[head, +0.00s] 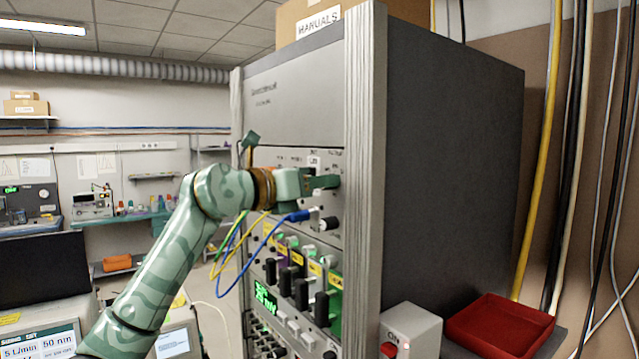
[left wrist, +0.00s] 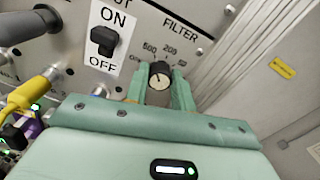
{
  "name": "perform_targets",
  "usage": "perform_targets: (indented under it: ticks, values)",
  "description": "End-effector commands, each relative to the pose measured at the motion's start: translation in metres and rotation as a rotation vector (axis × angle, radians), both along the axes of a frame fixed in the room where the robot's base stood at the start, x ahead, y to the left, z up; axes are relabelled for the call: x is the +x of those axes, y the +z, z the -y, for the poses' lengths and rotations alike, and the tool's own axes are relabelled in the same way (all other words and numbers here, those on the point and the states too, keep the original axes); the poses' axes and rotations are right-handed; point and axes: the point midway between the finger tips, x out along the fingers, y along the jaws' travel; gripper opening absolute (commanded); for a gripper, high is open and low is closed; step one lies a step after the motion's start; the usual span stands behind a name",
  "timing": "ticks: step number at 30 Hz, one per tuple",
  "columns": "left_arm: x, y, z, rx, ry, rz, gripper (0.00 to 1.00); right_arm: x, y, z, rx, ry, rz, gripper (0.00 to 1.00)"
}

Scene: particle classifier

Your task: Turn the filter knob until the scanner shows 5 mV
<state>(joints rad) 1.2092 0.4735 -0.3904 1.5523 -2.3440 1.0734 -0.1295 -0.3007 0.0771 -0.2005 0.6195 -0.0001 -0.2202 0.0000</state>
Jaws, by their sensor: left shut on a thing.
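The filter knob (left wrist: 160,76) is a dark round knob with a pale pointer mark, on a grey panel lettered FILTER. The scale around it shows 500 and 200. In the left wrist view my left gripper (left wrist: 163,92) has one finger on each side of the knob and is shut on it. In the head view the left gripper (head: 326,182) reaches the upper rack panel from the left and hides the knob. A green display (head: 265,297) glows low on the rack; its digits are too small to read surely. My right gripper is not in view.
An ON/OFF switch (left wrist: 104,40) sits left of the knob. A blue plug (head: 298,216) and yellow cables hang just below my gripper. Several black handles (head: 302,292) stick out lower on the rack. A red tray (head: 497,325) lies at the right.

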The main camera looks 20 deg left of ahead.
Motion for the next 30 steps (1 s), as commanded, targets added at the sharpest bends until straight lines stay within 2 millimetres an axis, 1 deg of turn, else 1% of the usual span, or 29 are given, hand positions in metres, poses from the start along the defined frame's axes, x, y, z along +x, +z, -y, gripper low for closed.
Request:
perform_targets:
  ticks: [18, 24, 30]
  values:
    - [-0.0004, 0.0005, -0.0005, 0.383, 0.002, 0.299, 0.02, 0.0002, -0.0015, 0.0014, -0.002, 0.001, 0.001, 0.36]
    - [-0.0004, 0.0, -0.0001, 0.474, 0.003, 0.369, 0.02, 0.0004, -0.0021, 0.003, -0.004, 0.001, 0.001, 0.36]
    - [-0.0007, 0.0007, 0.0002, 0.528, 0.002, 0.413, 0.02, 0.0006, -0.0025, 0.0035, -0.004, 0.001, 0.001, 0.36]
